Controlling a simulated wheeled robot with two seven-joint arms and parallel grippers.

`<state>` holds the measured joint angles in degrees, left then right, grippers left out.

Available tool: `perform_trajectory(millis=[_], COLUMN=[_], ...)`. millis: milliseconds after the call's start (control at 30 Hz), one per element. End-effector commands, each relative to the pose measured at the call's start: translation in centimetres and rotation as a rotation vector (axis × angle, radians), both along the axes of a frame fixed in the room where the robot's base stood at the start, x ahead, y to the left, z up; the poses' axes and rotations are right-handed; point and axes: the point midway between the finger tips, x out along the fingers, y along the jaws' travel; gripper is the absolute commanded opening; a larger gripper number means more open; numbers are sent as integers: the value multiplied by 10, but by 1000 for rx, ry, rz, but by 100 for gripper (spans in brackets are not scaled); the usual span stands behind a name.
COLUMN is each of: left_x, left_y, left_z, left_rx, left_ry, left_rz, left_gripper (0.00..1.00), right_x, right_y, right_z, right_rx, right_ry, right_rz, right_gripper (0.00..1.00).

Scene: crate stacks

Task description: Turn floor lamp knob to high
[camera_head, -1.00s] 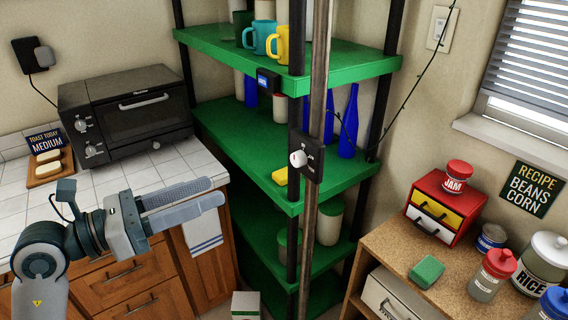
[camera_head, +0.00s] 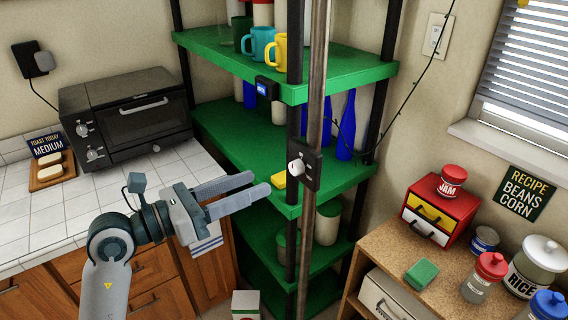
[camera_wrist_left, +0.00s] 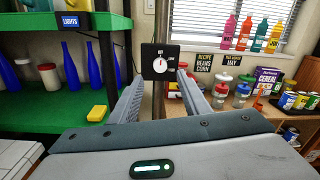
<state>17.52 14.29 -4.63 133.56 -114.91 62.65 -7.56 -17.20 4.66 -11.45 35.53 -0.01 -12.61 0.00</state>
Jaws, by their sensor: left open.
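The lamp knob (camera_head: 296,166) is a white dial on a black plate (camera_head: 313,170) fixed to the floor lamp's brown pole (camera_head: 318,90). In the left wrist view the knob (camera_wrist_left: 159,63) faces me on its black plate, beyond and between my fingers, with a small red mark on it. Its label text is too small to read. My left gripper (camera_head: 261,184) is open and empty, to the left of the knob and apart from it. It also shows open in the left wrist view (camera_wrist_left: 158,84). My right gripper is not in view.
Green shelves (camera_head: 240,135) with mugs, blue bottles and a yellow sponge (camera_head: 279,180) stand just behind the pole. A black toaster oven (camera_head: 130,115) sits on the tiled counter at left. A cork-coloured cabinet (camera_head: 385,262) with jars stands at right.

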Motion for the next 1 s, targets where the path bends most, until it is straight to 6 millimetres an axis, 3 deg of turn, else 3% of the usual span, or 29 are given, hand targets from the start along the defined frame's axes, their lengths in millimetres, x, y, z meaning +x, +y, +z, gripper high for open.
perform_trajectory(millis=[433,967,1000], left_x=[40,47,47], left_y=[-61,-72,-72], left_z=[2,0,0], left_rx=[-3,0,0], left_ry=[2,0,0], left_rz=[-1,0,0], left_gripper=[43,43,33], right_x=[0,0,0], right_y=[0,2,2], right_z=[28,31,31], right_rx=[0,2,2], right_ry=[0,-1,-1], right_rz=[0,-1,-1], right_gripper=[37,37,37])
